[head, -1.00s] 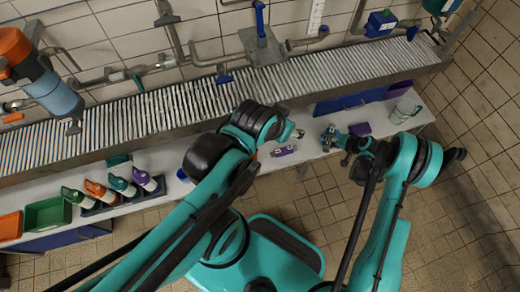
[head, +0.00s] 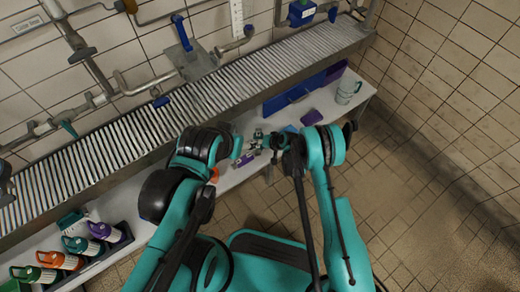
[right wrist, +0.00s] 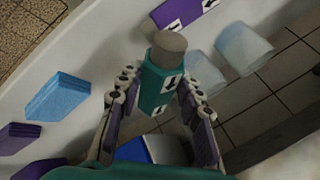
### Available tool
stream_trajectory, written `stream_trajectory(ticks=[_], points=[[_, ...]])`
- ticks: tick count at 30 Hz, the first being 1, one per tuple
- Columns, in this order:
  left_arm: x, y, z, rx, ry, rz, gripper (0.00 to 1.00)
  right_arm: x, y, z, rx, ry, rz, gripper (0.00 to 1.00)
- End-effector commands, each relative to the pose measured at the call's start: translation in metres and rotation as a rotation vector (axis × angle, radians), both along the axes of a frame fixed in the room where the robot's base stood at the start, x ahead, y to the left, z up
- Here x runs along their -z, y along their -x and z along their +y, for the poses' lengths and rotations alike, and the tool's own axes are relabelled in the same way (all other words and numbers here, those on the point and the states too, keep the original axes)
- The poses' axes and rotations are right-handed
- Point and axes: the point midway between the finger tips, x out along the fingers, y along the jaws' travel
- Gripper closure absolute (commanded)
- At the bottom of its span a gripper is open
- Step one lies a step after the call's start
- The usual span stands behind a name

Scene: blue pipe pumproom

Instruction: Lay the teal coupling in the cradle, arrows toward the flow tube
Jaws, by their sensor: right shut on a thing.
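The teal coupling (right wrist: 154,88) shows in the right wrist view, with a grey round end and white labels with dark arrows. My right gripper (right wrist: 152,92) is shut on it, one finger on each side. In the head view my right gripper (head: 262,141) is low over the front of the white bench, close to a purple part with white marks (head: 245,160). That part also shows in the wrist view (right wrist: 184,11), ahead of the grey end. My left gripper (head: 238,147) is beside it, its jaws too small to judge. I cannot make out the cradle or flow tube.
A light blue block (right wrist: 57,96) and a purple block (right wrist: 20,136) lie on the bench (head: 232,178). A clear cup (head: 348,92) stands at its right end. Several coloured bottles (head: 75,245) stand at lower left. The ribbed grate (head: 205,98) runs behind.

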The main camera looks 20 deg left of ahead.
Motion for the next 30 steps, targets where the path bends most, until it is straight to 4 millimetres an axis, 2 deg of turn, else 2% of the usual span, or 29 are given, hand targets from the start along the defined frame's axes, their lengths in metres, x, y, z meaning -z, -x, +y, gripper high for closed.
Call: stream_trajectory(ticks=[1,4,11,12,14,24,30], points=[[0.008,0.000,0.000,0.000,0.000,0.000,0.40,0.012,0.000,0.000,0.000,0.000,0.000,1.00],[0.016,0.000,0.000,0.000,0.000,0.000,0.40,0.028,0.000,0.000,0.000,0.000,0.000,1.00],[0.015,0.000,0.000,0.000,0.000,0.000,0.40,0.029,0.000,-0.001,0.000,0.000,0.000,1.00],[0.015,0.000,0.000,0.000,0.000,0.000,0.40,0.029,0.000,-0.001,0.000,0.000,0.000,0.57],[0.015,0.000,0.000,0.000,0.000,0.000,0.40,0.029,0.000,-0.001,0.000,0.000,0.000,0.44],[0.013,0.000,0.000,0.000,0.000,0.000,0.40,0.026,0.001,-0.002,0.000,0.000,0.000,0.44],[0.001,0.000,0.000,0.000,0.000,0.000,0.40,0.001,0.007,-0.018,0.001,0.001,0.000,0.44]])
